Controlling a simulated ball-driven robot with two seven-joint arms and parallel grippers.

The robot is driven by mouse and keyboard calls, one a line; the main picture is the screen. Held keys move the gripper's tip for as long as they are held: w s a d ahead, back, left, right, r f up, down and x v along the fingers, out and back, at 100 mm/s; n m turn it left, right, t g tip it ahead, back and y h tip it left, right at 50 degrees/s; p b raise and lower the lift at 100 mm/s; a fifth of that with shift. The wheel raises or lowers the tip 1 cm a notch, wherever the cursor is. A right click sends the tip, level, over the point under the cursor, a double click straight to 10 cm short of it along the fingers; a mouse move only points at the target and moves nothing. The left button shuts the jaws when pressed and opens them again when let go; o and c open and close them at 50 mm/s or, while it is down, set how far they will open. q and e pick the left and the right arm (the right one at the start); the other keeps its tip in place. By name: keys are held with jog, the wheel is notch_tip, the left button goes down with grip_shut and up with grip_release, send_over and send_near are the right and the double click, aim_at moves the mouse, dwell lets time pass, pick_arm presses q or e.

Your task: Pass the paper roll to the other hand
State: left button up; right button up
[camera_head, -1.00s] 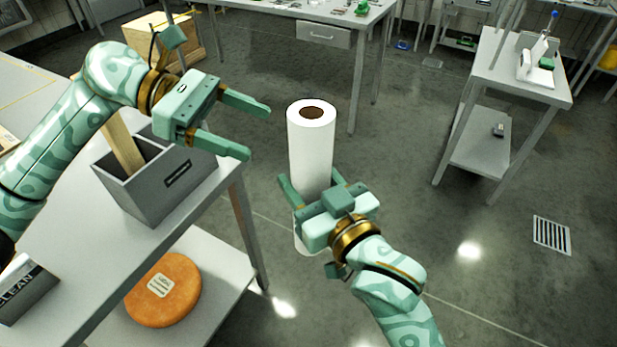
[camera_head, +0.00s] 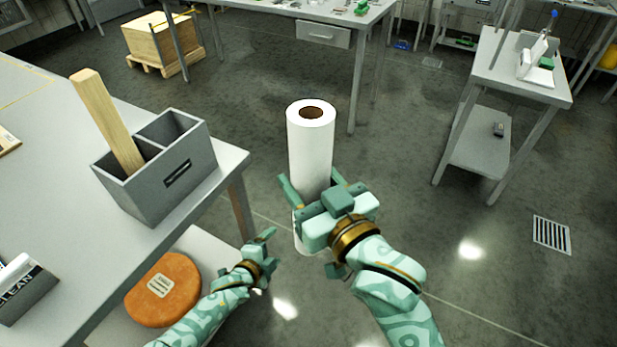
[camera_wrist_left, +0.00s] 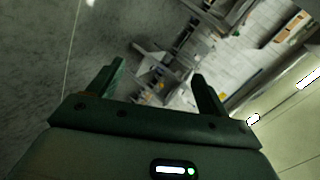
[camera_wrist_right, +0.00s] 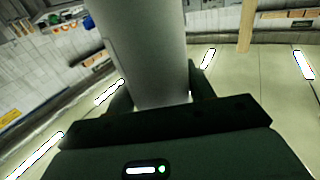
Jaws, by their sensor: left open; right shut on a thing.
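The white paper roll (camera_head: 311,150) stands upright in the air in the head view, its brown core facing up. My right gripper (camera_head: 318,190) is shut around its lower part. In the right wrist view the roll (camera_wrist_right: 147,50) rises between the fingers of the right gripper (camera_wrist_right: 155,95). My left gripper (camera_head: 268,238) is low, to the left of the roll and apart from it. In the left wrist view the left gripper (camera_wrist_left: 158,85) is open with nothing between its fingers.
A grey table (camera_head: 60,220) on the left bears a grey two-part box (camera_head: 170,190) with a wooden bar. An orange cheese wheel (camera_head: 163,290) lies on the shelf below. A side table (camera_head: 500,75) stands at the right. Open floor surrounds the roll.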

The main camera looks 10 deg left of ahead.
pick_arm(q)
jog(key=s+a+f+n+g+y, duration=0.1)
jog(key=s+a+f+n+g, duration=0.2)
jog(key=s+f, duration=0.65)
jog(key=s+a+f+n+g+y, duration=0.1)
jog(key=s+f+n+g+y, duration=0.2)
jog(key=s+f, duration=0.7)
jog(key=s+a+n+g, duration=0.2)
jog(key=s+n, duration=0.1)
jog(key=s, duration=0.7)
jog(key=s+a+f+n+g, duration=0.1)
jog(key=s+a+n, duration=0.1)
jog(key=s, duration=0.9)
jog(key=s+a+f+n+g, duration=0.1)
jog(key=s+a+n+g, duration=0.1)
jog(key=s, duration=0.8)
jog(key=shift+s+n+g, duration=0.25)
jog(key=shift+n+g, duration=0.05)
jog(key=shift+n, duration=0.6)
jog(key=shift+f, duration=0.1)
